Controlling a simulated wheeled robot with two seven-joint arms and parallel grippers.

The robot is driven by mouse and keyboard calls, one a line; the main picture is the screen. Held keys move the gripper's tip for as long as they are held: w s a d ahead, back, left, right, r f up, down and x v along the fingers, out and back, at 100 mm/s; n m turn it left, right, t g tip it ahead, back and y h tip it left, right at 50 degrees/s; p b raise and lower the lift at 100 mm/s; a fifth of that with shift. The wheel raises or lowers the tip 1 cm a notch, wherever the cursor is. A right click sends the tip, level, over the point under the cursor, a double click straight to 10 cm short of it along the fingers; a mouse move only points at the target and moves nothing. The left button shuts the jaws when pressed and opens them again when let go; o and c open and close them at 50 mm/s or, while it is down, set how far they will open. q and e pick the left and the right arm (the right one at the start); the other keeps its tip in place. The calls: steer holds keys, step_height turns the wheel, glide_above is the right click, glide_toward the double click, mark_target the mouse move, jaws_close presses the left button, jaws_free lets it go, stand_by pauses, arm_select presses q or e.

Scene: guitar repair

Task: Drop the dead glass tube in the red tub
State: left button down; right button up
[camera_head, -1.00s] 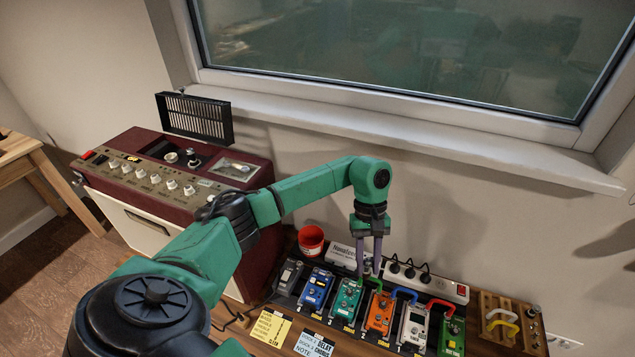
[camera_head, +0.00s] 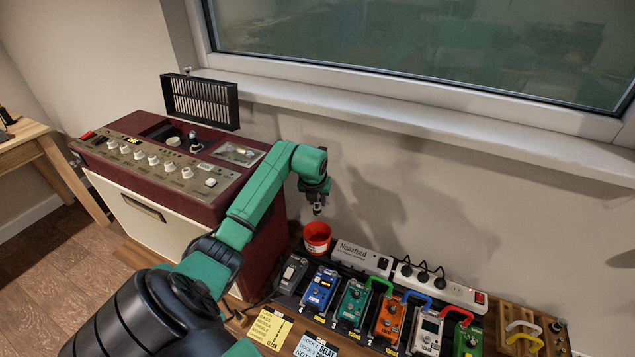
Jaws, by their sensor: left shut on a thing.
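The red tub (camera_head: 317,242) stands on the bench, just right of the maroon amplifier and behind the pedals. My left gripper (camera_head: 317,200) hangs pointing down above the tub's opening, with a small gap to the rim. It is shut on a small dark and pale piece, the glass tube (camera_head: 317,210), of which only a little shows. The inside of the tub is mostly dark, and I cannot tell what lies in it. My right gripper is out of view.
The maroon amplifier (camera_head: 225,195) with its knobs stands at left. A row of pedals with coloured cables runs to the right, including a blue pedal (camera_head: 319,287). Behind them are a Novafeed box (camera_head: 362,257) and a power strip (camera_head: 440,284).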

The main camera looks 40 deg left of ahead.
arm_select(q)
step_height(320, 180, down, 10)
steer(key=b, duration=0.8)
steer(key=shift+r, duration=0.15)
steer(key=c, duration=0.5)
jaws_free()
step_height(320, 180, up, 7)
steer(key=p, duration=0.6)
steer(key=shift+r, duration=0.15)
steer(key=shift+f, duration=0.2)
